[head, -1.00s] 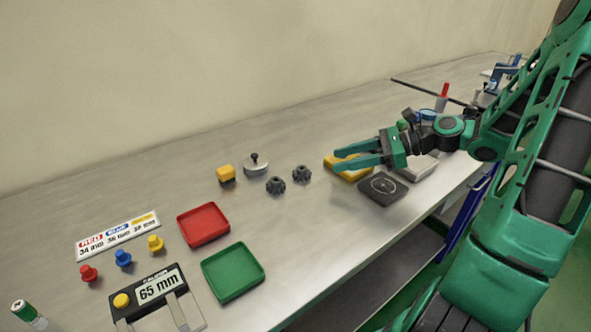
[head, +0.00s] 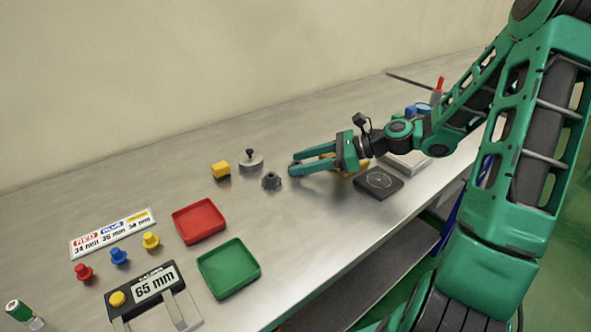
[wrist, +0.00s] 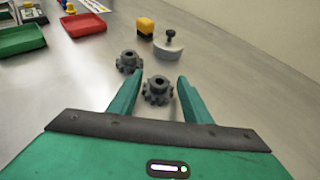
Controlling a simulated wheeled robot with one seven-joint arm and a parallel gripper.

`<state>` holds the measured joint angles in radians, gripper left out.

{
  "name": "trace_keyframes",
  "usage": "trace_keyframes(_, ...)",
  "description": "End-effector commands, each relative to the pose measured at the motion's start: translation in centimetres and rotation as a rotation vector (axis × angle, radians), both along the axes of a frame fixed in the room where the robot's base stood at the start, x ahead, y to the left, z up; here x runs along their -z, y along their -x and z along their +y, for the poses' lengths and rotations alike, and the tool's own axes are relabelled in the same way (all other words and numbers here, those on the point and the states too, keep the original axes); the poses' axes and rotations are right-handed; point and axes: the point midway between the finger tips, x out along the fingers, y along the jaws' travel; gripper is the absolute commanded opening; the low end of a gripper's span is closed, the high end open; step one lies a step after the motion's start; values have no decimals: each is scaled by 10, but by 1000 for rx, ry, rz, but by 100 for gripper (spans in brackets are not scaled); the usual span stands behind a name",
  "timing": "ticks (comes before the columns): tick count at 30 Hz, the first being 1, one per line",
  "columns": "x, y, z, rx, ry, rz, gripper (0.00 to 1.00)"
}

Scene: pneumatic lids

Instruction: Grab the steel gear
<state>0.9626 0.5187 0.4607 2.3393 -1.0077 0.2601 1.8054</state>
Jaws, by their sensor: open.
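Two similar dark grey toothed gears lie on the bench; I cannot tell by look which is the steel one. In the wrist view, the nearer gear (wrist: 157,92) sits between the two green fingers of my gripper (wrist: 159,79), with a gap on both sides. The other gear (wrist: 128,62) is just beyond the left fingertip. In the head view, my gripper (head: 292,166) reaches left, low over the bench, and mostly hides the nearer gear. The other gear (head: 271,181) stands clear to its left. My gripper is open and empty.
A lidded grey weight with a black knob (head: 250,160) and a yellow block (head: 221,169) stand behind the gears. A red tray (head: 199,238) and a green tray (head: 257,270) lie to the left. A dark square pad (head: 378,184) lies right of my gripper.

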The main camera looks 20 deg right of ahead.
Motion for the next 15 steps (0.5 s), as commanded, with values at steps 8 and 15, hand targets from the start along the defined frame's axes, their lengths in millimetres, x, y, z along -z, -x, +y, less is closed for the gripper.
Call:
trace_keyframes(8,0,0,-1,1,0,0,11)
trace_keyframes(15,-1,0,-1,1,0,0,11)
